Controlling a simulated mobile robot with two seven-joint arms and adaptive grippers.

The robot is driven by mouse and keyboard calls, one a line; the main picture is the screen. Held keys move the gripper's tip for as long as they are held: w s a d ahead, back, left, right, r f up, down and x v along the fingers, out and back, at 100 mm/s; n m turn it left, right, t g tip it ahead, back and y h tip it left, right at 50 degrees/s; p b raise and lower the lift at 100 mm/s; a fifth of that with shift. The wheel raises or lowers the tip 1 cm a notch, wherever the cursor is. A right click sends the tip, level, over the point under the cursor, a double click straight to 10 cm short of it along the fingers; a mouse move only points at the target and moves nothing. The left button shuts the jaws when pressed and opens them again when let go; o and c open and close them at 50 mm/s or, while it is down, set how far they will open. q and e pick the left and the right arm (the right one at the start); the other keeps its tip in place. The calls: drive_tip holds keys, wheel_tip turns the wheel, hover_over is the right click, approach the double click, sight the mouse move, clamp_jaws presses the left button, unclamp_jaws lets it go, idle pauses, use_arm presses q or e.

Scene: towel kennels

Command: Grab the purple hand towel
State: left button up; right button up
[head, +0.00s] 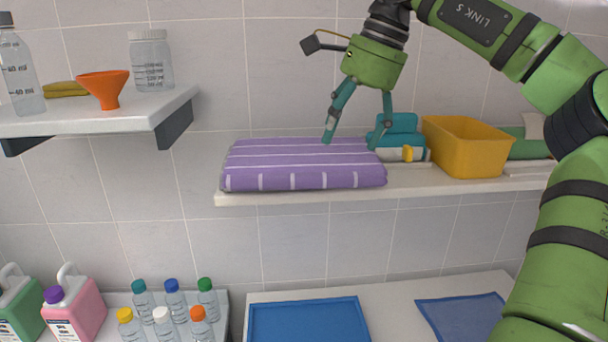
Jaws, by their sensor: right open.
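The purple hand towel (290,165) lies folded flat on the right wall shelf (300,198). It is purple with white stripes, and its left end is near the shelf's left end. My right gripper (351,143) points down over the towel's right half with its fingers spread apart. The fingertips are close to the towel's top; I cannot tell whether they touch it. Nothing shows between the fingers. My left gripper is not in view.
Right of the towel are a teal item (398,130), a yellow bin (466,146) and a green roll (526,143). A left shelf (110,120) holds an orange funnel (104,88) and bottles. Below are a blue tray (308,322), a blue cloth (462,315) and several small bottles.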

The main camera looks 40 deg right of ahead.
sight(322, 169)
drive_tip(key=m, duration=0.1)
drive_tip(key=m+y, duration=0.1)
drive_tip(key=m, duration=0.1)
drive_tip(key=shift+w+a, duration=0.15)
drive_tip(key=shift+w, duration=0.1)
drive_tip(key=shift+a+m+b, duration=0.15)
drive_tip(key=shift+m+b, duration=0.15)
drive_tip(key=shift+m, duration=0.1)
drive_tip(key=shift+p+x, duration=0.6)
drive_tip(key=shift+x, duration=2.85)
drive_tip(key=shift+s+a, duration=0.1)
drive_tip(key=shift+s, duration=0.1)
drive_tip(key=c, duration=1.4)
